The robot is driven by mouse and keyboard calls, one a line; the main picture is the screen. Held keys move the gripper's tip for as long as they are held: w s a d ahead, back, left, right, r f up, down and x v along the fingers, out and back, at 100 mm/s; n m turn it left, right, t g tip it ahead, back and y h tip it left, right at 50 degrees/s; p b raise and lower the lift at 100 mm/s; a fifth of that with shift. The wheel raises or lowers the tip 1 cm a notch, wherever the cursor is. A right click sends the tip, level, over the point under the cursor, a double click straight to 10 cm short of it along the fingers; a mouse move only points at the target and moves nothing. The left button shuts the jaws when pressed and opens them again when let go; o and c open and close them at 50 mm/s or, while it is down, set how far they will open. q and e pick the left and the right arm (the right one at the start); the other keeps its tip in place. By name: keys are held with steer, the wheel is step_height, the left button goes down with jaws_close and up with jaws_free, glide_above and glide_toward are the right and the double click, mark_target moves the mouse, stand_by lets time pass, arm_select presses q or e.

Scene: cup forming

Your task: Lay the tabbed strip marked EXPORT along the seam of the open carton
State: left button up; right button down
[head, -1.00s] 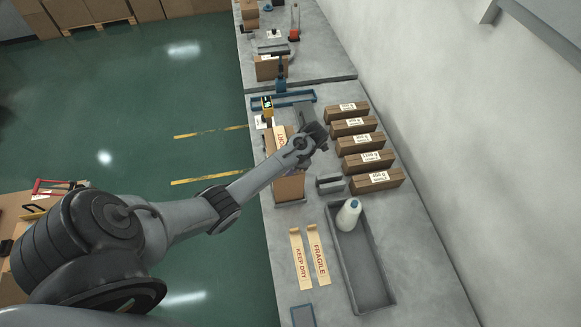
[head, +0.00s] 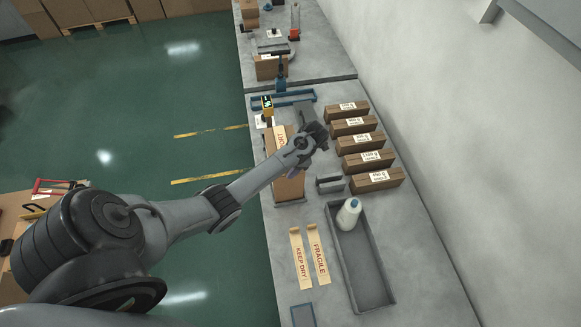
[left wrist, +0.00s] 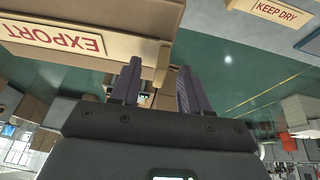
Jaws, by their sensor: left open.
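The open carton (head: 290,186) is a brown box near the bench's left edge, partly hidden by my left arm. The tabbed strip marked EXPORT (head: 279,139) is pale with red letters and lies lengthwise on top of the carton. In the left wrist view the strip (left wrist: 75,40) lies flat along the carton (left wrist: 95,12), its lettering upside down. My left gripper (head: 317,133) is at the carton, its fingertips hard to make out. In the left wrist view its fingers (left wrist: 155,82) are apart, close to the strip's end; I cannot tell whether they touch it. My right gripper is out of view.
Strips marked KEEP DRY (head: 300,259) and FRAGILE (head: 317,255) lie in front. A grey tray (head: 365,262) holds a white bottle (head: 348,214). Several closed, labelled cartons (head: 364,158) line the right side. A small grey block (head: 329,184) stands beside the open carton.

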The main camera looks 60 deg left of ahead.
arm_select(q)
steer(key=b+v, duration=0.1)
steer(key=v, duration=0.3)
steer(key=shift+w+d+r, duration=0.1)
steer(key=shift+w+r, duration=0.1)
steer(key=shift+r, duration=0.15)
steer(key=shift+p+v, duration=1.95)
steer(key=shift+v, duration=0.9)
